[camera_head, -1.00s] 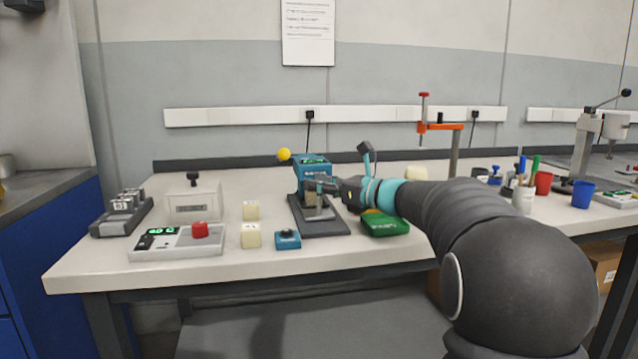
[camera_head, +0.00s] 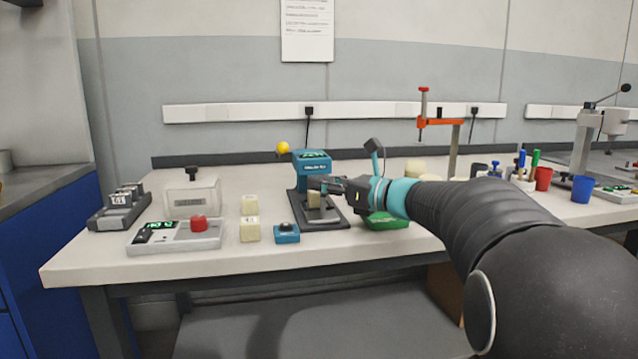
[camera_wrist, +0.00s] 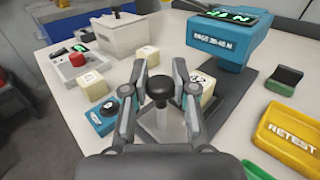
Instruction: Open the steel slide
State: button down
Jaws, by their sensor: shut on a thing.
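The steel slide (camera_wrist: 160,125) is a grey plate with a black knob (camera_wrist: 158,88) on top, low in the middle of the wrist view. My gripper (camera_wrist: 160,80) is shut on this knob, one finger on each side. In the head view my gripper (camera_head: 326,185) is in front of the blue press-like fixture (camera_head: 312,168) with a green display. A cream block (camera_head: 314,199) sits on the fixture's dark base (camera_head: 325,217). It also shows in the wrist view (camera_wrist: 203,84), partly behind my right finger. How far the slide stands open is hard to tell.
Two cream blocks (camera_head: 250,231), a blue button box (camera_head: 287,233) and a grey console (camera_head: 190,236) with a red button stand left. A green tray (camera_head: 386,221) is right, and a yellow tray (camera_wrist: 290,137) shows at the right in the wrist view.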

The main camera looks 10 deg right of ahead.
jog(key=s, duration=0.7)
jog(key=shift+b, duration=0.35)
jog(key=shift+s+f, duration=0.1)
jog(key=c, duration=1.2)
grip_release()
jog(key=shift+s, duration=0.15)
jog(key=shift+d, duration=0.1)
jog(key=shift+s+d, duration=0.2)
jog(key=shift+d, duration=0.05)
jog(key=v, duration=1.1)
jog(key=shift+s, duration=0.15)
